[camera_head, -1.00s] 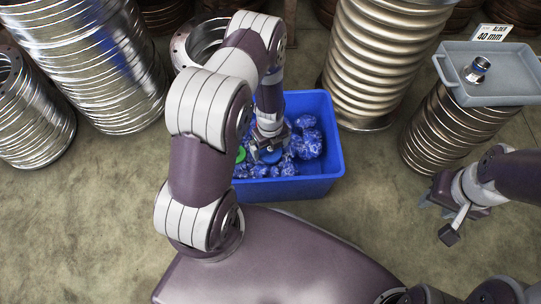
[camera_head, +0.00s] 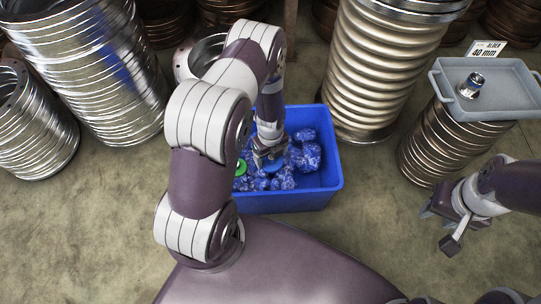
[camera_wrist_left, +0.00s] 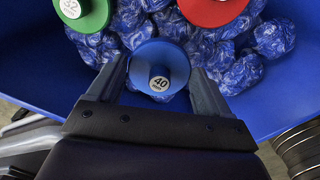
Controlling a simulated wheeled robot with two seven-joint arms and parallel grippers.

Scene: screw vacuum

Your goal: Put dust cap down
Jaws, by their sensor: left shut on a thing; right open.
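A blue dust cap (camera_wrist_left: 159,67) with a white "40" label is between the fingers of my left gripper (camera_wrist_left: 160,85) in the left wrist view. The gripper is shut on it. In the head view my left gripper (camera_head: 270,158) reaches down into a blue bin (camera_head: 290,203), and the blue cap (camera_head: 276,166) is partly hidden under its fingers. Whether the cap touches the bin's contents, I cannot tell. My right gripper (camera_head: 440,225) is open and empty at the right, above the floor.
The bin holds several blue plastic-wrapped bundles (camera_head: 307,155), a green cap (camera_head: 240,168) and a red cap (camera_wrist_left: 212,8). A grey tray (camera_head: 512,107) with a metal fitting (camera_head: 471,86) stands on ribbed pipe at right. Large metal bellows (camera_head: 378,70) stand behind the bin.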

